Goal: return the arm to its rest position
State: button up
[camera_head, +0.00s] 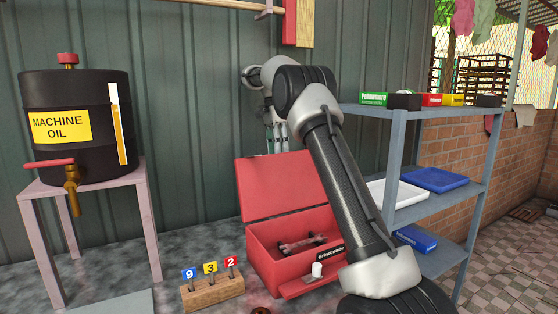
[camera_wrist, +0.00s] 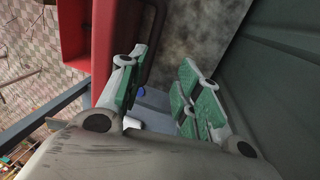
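My arm crosses the middle of the head view, raised and bent over, with the wrist at the upper middle. My gripper (camera_head: 277,140) hangs down behind the red toolbox's raised lid, close to the green corrugated wall, and is partly hidden by the lid. In the wrist view my gripper (camera_wrist: 160,75) shows two green-padded fingers spread apart. No held object shows between them. The red toolbox (camera_head: 272,250) stands open on the ground with a metal tool inside. A red part of it also shows in the wrist view (camera_wrist: 118,40).
A black machine oil barrel (camera_head: 75,155) stands on a pink stand (camera_head: 148,215) at left. A wooden block (camera_head: 213,292) with numbered tags 9, 3 and 2 sits in front. A grey-blue shelf (camera_head: 398,150) at right holds small boxes and trays, close to my arm.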

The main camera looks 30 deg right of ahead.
jog(key=shift+w+r, duration=0.1)
jog(key=shift+r, duration=0.5)
jog(key=s+a+r+n+t, duration=0.2)
jog(key=s+r+n, duration=0.2)
jog(key=s, duration=0.6)
jog(key=s+a+r+n+t, duration=0.1)
jog(key=s+r+n, duration=0.25)
jog(key=s, duration=0.55)
jog(key=s+a+f+n+t, duration=0.1)
jog(key=s+f+n, duration=0.4)
jog(key=s, duration=0.6)
jog(key=s+a+f+n+t, duration=0.1)
jog(key=s+f+n+t, duration=0.1)
jog(key=s+f+n, duration=0.3)
jog(key=s+f, duration=0.3)
jog(key=s, duration=0.4)
jog(key=shift+a+f+t, duration=0.15)
jog(key=shift+t, duration=0.25)
